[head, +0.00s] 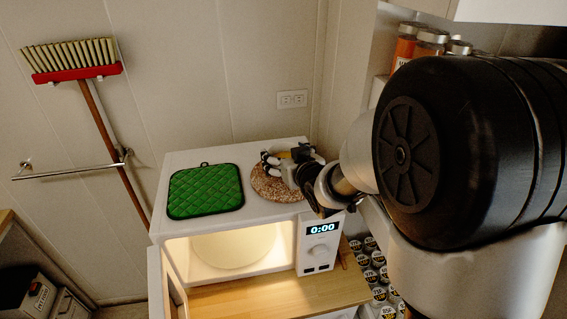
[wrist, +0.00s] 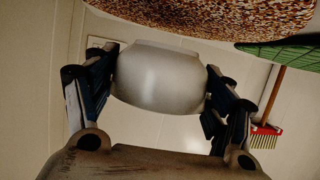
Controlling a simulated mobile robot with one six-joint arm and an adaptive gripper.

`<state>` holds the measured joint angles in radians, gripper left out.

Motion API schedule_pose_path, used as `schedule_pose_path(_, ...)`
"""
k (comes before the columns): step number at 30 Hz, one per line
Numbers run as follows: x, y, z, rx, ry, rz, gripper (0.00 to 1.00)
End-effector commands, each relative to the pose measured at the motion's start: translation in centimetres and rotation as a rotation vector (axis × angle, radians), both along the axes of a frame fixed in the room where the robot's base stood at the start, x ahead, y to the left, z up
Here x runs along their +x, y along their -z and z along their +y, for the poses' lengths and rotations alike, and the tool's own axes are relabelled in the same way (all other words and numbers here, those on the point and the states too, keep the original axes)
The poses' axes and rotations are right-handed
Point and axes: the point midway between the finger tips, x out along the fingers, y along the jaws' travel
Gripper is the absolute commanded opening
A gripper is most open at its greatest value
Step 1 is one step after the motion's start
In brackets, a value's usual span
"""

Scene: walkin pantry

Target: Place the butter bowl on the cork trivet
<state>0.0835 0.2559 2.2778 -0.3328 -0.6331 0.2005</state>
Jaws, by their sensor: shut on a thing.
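The butter bowl (wrist: 160,82) is a smooth pale grey bowl held between the two dark fingers of my gripper (wrist: 162,78) in the wrist view. In the head view my gripper (head: 290,166) is over the cork trivet (head: 264,186), a round speckled brown mat on top of the white microwave. The fingers mostly hide the bowl there. The trivet also shows at the top of the wrist view (wrist: 215,15), which looks upside down. The bowl's foot is close to the trivet's edge; I cannot tell whether they touch.
A green quilted pot holder (head: 205,190) lies left of the trivet on the microwave (head: 270,212). The microwave door is open and its inside is lit. Spice jars (head: 431,42) stand on a shelf at upper right. A red broom (head: 78,72) hangs on the wall.

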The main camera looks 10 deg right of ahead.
Motion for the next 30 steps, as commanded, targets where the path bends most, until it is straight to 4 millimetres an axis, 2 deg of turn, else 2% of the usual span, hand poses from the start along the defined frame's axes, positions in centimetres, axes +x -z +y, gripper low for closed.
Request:
schedule_pose_path(1,0.0,1.2,0.0,0.001,0.001,0.004,0.41)
schedule_pose_path(4,0.0,2.4,0.0,0.000,-0.001,0.002,0.41)
schedule_pose_path(16,0.0,2.8,0.0,0.000,0.000,-0.001,0.41)
schedule_pose_path(17,0.0,2.9,0.0,0.000,0.000,0.001,0.76)
schedule_pose_path(25,0.0,2.8,0.0,0.000,0.000,0.001,0.94)
schedule_pose_path(30,0.0,2.8,0.0,0.000,0.000,0.001,0.95)
